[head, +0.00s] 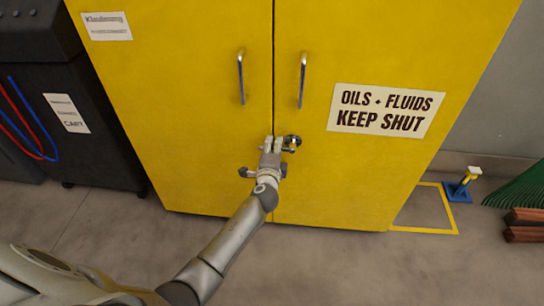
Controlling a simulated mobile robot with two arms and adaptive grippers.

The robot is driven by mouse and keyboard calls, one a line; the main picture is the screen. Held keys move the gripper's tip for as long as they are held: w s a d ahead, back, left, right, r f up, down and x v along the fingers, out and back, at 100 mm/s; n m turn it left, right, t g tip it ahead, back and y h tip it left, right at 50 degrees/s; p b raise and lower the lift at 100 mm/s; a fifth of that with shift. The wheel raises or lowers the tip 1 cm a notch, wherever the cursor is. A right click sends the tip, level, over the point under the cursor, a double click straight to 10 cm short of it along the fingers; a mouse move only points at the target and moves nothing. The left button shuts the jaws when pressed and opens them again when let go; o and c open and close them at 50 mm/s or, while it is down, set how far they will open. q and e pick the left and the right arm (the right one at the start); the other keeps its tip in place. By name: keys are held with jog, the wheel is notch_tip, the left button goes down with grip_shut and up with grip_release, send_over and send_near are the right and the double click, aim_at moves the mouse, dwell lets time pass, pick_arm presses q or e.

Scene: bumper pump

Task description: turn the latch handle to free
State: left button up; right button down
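The latch (293,141) is a small dark metal fitting on the right door of the yellow cabinet (205,125), just right of the seam between the doors and below the pull handles. My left gripper (272,144) is at the seam, its fingertips pointing up, right beside the latch. The gripper hides part of the latch handle, so I cannot tell how far the handle is turned or whether the fingers are closed on it. Both doors look shut. My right gripper is out of view.
Two vertical pull handles (241,78) (302,80) flank the seam above. A sign (386,109) is on the right door. A dark cart (85,130) with red and blue hoses stands at left. A blue-based item (460,189) and a green broom head (518,188) are at right.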

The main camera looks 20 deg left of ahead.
pick_arm(q)
jog(key=v, duration=1.1)
jog(key=shift+s, duration=0.3)
jog(key=shift+d, duration=0.1)
